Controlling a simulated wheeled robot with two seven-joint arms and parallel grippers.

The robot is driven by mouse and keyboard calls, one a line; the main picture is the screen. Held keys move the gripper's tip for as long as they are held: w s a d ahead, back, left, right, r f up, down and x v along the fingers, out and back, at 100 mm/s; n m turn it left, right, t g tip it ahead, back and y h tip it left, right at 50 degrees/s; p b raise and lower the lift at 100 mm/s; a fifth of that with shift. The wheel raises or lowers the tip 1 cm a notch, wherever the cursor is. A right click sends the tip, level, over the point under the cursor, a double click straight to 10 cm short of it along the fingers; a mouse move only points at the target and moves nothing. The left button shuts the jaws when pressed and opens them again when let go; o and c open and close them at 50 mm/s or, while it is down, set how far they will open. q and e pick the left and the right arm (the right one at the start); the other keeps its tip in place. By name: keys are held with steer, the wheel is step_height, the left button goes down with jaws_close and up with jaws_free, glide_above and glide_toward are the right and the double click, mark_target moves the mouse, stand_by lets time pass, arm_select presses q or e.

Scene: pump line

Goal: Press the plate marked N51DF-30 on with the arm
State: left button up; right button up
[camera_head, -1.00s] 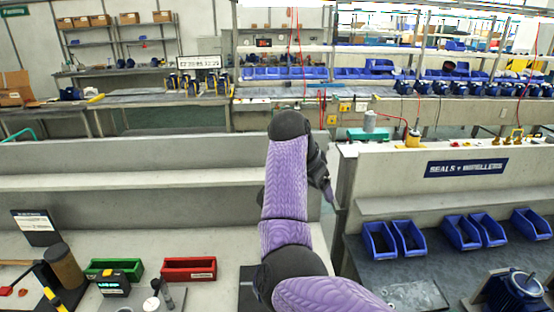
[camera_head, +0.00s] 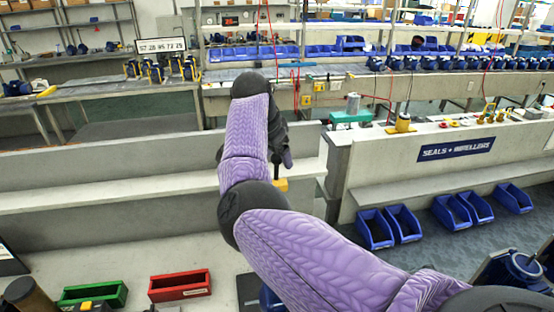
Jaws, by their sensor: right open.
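My right arm, with purple sleeves and black joints, rises from the lower right and bends over in the middle of the view. My right gripper (camera_head: 287,158) hangs beyond the wrist, dark and partly hidden by my own forearm; it is open. No plate with the marking N51DF-30 can be read. A blue pump body (camera_head: 516,268) stands at the lower right edge, and a bit of another blue thing (camera_head: 268,299) shows under my arm. A small yellow piece (camera_head: 281,185) shows just below the gripper; whether they touch is unclear.
A green bin (camera_head: 92,294) and a red bin (camera_head: 180,286) stand on the near bench at left. Several blue bins (camera_head: 375,229) line the right bench under a "SEALS" sign (camera_head: 456,149). A grey ledge (camera_head: 110,192) runs behind the near bench.

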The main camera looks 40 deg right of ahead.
steer(key=x, duration=0.3)
steer(key=shift+w+f, duration=0.1)
steer(key=shift+f, duration=0.1)
jaws_close()
stand_by(1.2)
